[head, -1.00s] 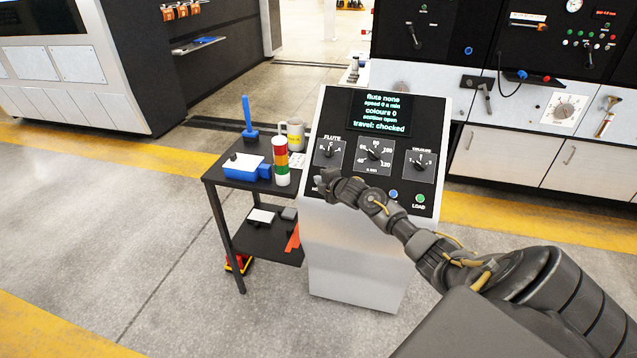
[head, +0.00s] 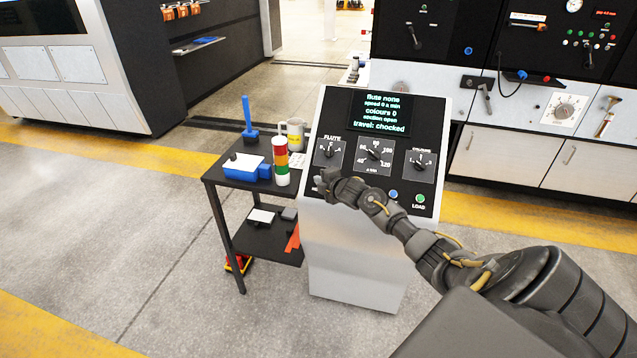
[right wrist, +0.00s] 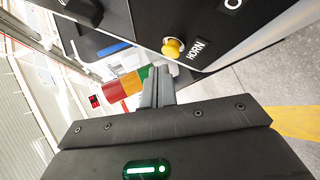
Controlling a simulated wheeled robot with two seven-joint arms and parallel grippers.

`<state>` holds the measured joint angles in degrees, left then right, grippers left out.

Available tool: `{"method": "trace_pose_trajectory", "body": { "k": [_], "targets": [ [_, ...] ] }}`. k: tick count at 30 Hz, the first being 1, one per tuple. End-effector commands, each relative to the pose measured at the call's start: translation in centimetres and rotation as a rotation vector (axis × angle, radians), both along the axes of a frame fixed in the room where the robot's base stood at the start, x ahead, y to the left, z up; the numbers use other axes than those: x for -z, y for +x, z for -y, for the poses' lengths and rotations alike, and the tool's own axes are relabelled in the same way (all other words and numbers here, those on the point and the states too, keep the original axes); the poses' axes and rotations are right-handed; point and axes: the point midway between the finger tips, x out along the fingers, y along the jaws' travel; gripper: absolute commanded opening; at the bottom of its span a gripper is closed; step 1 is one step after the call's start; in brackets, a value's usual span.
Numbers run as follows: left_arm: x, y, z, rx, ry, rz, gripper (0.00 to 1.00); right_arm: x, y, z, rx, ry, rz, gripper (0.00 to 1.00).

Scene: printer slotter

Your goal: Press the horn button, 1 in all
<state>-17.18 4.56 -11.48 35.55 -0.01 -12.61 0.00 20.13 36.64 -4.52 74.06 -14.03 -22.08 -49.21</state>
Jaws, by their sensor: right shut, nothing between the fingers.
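The horn button is a yellow round knob (right wrist: 173,47) beside a HORN label on the black panel, seen in the right wrist view. In the head view my right gripper hides it. My right gripper (head: 321,181) is shut and empty at the lower left part of the console panel (head: 400,135). In the right wrist view its closed fingers (right wrist: 158,84) point up towards the panel, with the button just above and right of their tips. A gap shows between the tips and the button in that view. My left gripper is out of view.
A black cart (head: 233,213) stands left of the console, carrying a red, yellow and green signal stack (head: 281,162), a blue tool (head: 249,118) and a mug (head: 296,133). Dials, a blue button (head: 393,194) and a green LOAD button (head: 420,198) sit on the panel. Floor lies open at the left.

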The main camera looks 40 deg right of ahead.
Motion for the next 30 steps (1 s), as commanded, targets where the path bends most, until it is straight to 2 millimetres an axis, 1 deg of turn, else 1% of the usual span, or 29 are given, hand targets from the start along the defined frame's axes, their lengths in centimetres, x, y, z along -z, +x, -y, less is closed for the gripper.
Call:
{"method": "trace_pose_trajectory", "body": {
  "k": [9, 18, 30],
  "targets": [
    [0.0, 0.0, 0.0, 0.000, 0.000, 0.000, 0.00, 0.0, 0.0, 0.0, 0.000, 0.000, 0.000, 0.00],
    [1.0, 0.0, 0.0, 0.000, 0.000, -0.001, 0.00, 0.7, 0.4, 0.4, 0.000, 0.000, 0.000, 0.00],
    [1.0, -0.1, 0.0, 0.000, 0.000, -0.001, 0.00, 0.6, 0.4, 0.5, 0.000, 0.000, 0.000, 0.00]
  ]
}}
